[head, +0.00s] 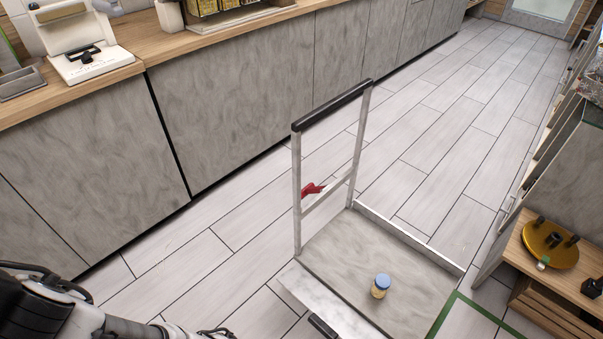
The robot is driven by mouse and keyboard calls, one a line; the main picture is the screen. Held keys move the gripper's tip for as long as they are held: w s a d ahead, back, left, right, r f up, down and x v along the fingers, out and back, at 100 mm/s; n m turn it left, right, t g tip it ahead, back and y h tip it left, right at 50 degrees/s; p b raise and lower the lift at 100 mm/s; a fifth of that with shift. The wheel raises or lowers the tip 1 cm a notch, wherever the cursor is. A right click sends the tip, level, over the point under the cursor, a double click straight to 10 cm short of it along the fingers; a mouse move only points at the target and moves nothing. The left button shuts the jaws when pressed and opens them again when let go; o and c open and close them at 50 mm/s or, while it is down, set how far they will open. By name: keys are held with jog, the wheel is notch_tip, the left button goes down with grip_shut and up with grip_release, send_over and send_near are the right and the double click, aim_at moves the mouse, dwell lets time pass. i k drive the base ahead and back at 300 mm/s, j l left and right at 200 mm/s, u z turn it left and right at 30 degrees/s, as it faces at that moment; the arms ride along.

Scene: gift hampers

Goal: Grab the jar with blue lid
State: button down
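A small jar with a blue lid (381,286) stands upright on the grey bed of a platform cart (340,262), toward the cart's near right part. The jar's body looks yellowish. My arm enters at the lower left of the head view, left of the cart and apart from the jar. Only its dark lower parts show at the bottom edge. I cannot make out my gripper's fingers in this view. Nothing covers the jar.
The cart has an upright handle frame (298,190) with a red item (312,189) at its crossbar. Grey counters (240,100) run along the left. A wooden shelf (510,250) with a golden round stand (549,246) is at right. The tiled floor behind the cart is clear.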

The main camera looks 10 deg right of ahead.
aim_at(379, 286)
jog(key=k+l+u, duration=0.15)
jog(key=k+l, duration=0.45)
jog(key=k+l+u, duration=0.1)
jog(key=k+l, duration=0.4)
jog(key=k, duration=0.3)
